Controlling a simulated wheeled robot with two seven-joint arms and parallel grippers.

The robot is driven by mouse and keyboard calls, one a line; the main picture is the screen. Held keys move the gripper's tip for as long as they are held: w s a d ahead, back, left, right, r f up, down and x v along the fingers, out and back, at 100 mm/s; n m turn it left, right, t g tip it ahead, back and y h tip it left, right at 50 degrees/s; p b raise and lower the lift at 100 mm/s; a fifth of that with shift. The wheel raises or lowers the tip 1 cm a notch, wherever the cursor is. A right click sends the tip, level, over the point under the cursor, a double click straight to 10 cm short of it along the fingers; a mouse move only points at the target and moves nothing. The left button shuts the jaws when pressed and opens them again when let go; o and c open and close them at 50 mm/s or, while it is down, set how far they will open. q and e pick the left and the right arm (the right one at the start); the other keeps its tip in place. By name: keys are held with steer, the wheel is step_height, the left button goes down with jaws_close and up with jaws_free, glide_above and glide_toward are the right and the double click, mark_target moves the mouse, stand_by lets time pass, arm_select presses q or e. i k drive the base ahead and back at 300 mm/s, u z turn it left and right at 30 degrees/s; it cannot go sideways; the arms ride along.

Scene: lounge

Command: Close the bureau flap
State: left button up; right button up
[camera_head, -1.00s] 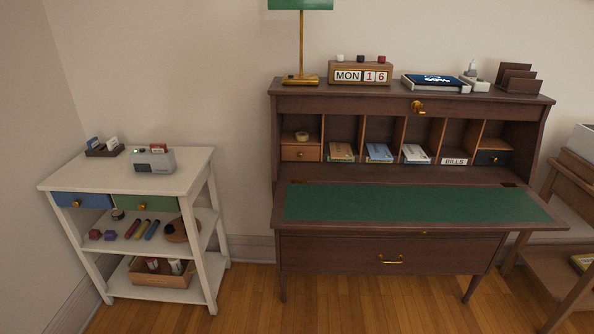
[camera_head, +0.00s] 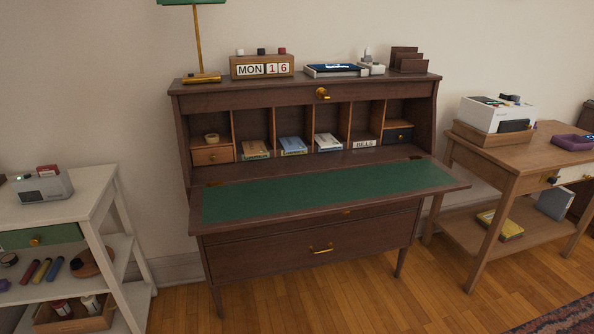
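The dark wood bureau (camera_head: 190,130) stands against the wall in the middle of the head view. Its flap (camera_head: 440,184) is folded down and lies open and level, with a green writing surface facing up. The flap surface is bare. Behind it the pigeonholes show several booklets, a card marked BILLS (camera_head: 364,144) and two small drawers. A brass knob (camera_head: 322,93) sits on the rail above the pigeonholes. A drawer with a brass handle (camera_head: 321,248) is below the flap and is shut. Neither of my grippers is in view.
A white shelf unit (camera_head: 72,212) stands to the left of the bureau, and a wooden side table (camera_head: 500,160) with a white printer (camera_head: 497,113) to the right. A lamp, calendar block (camera_head: 262,67) and letter rack stand on the bureau top. The wood floor (camera_head: 365,305) in front is clear.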

mark_target(217, 207)
steer(key=k, duration=1.1)
steer(key=z, duration=1.15)
steer(key=i, duration=1.8)
steer(key=u, duration=0.6)
